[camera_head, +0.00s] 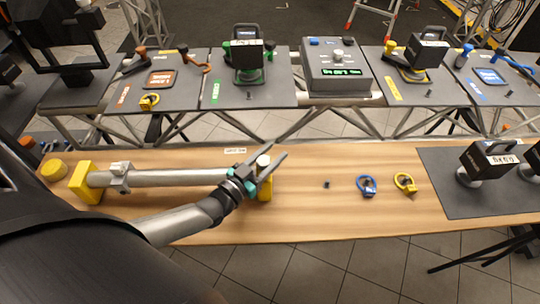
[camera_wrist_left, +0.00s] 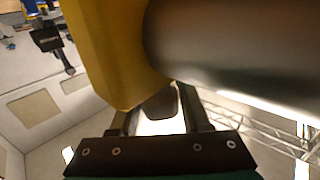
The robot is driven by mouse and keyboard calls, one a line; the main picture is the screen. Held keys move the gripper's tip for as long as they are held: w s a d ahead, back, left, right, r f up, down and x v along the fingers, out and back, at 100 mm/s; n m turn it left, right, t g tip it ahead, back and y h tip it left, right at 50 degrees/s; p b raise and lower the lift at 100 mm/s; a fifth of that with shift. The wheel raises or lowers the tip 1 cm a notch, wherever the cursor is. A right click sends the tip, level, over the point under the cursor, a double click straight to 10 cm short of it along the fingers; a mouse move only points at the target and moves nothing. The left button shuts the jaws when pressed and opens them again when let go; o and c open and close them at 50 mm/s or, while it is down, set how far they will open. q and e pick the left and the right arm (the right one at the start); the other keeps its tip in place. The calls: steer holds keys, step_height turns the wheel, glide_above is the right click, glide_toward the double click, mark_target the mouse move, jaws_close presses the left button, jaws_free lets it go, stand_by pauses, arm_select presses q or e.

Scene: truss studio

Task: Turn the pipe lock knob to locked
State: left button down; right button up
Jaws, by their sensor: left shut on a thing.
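A grey pipe (camera_head: 165,177) lies along the wooden table between two yellow end supports. The left support (camera_head: 83,182) is clear to see; the right one (camera_head: 266,187) is partly hidden by my left gripper (camera_head: 275,155). The pale lock knob (camera_head: 263,161) is at the pipe's right end, between my left fingers, which are shut on it. In the left wrist view the yellow support (camera_wrist_left: 110,55) and the dark pipe (camera_wrist_left: 230,50) fill the upper part. My left fingers (camera_wrist_left: 160,118) show below them, with a small dark rounded part between. The knob's exact turn cannot be told. My right gripper is not in view.
A grey clamp (camera_head: 120,177) sits on the pipe. A blue shackle (camera_head: 367,186) and a yellow shackle (camera_head: 405,183) lie to the right, and a dark mat (camera_head: 440,190) with black weights is beyond. Bare wood (camera_head: 315,205) lies right of the gripper.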

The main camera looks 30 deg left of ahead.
arm_select(q)
steer(key=shift+d+h, duration=0.1)
steer(key=shift+h, duration=0.2)
steer(key=shift+c, duration=1.8)
jaws_free()
steer(key=v, duration=1.5)
steer(key=shift+p, duration=0.4)
steer(key=shift+s+r, duration=0.1)
